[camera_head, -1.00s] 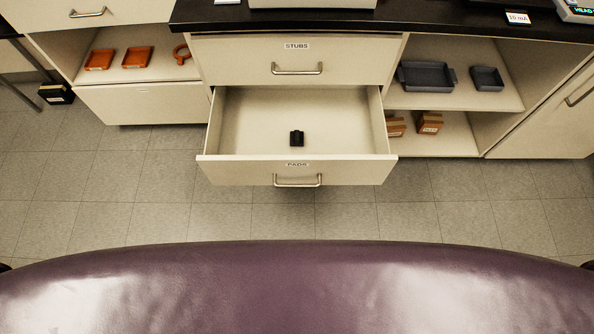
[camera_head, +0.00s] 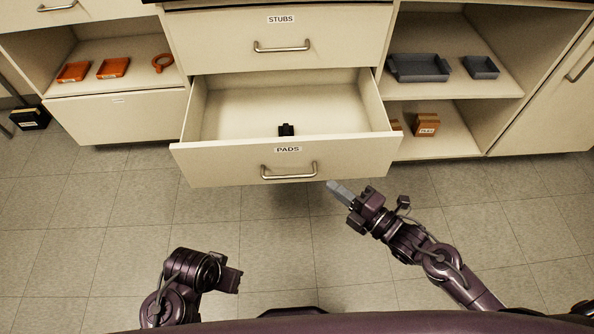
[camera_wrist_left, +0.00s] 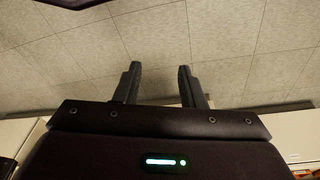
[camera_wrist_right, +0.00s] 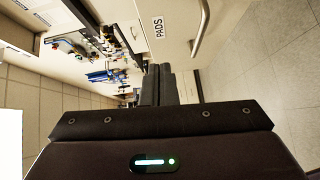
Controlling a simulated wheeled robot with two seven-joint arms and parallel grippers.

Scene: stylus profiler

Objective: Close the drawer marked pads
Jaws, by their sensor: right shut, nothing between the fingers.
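The drawer marked PADS (camera_head: 225,165) is pulled open below the STUBS drawer, with its bar handle (camera_head: 289,172) on the front. A small black object (camera_head: 286,130) lies inside it. My right gripper (camera_head: 335,189) is shut and empty, just in front of the drawer front, below and right of the handle, apart from it. In the right wrist view the PADS front (camera_wrist_right: 140,30) and its handle (camera_wrist_right: 203,30) are ahead of the shut fingers (camera_wrist_right: 158,78). My left gripper (camera_wrist_left: 160,80) is open and empty over the floor, away from the drawer.
The STUBS drawer (camera_head: 220,40) above is shut. Open shelves hold orange trays (camera_head: 113,67) on the left and grey trays (camera_head: 420,68) with small boxes (camera_head: 427,124) on the right. The tiled floor (camera_head: 270,235) before the drawer is clear.

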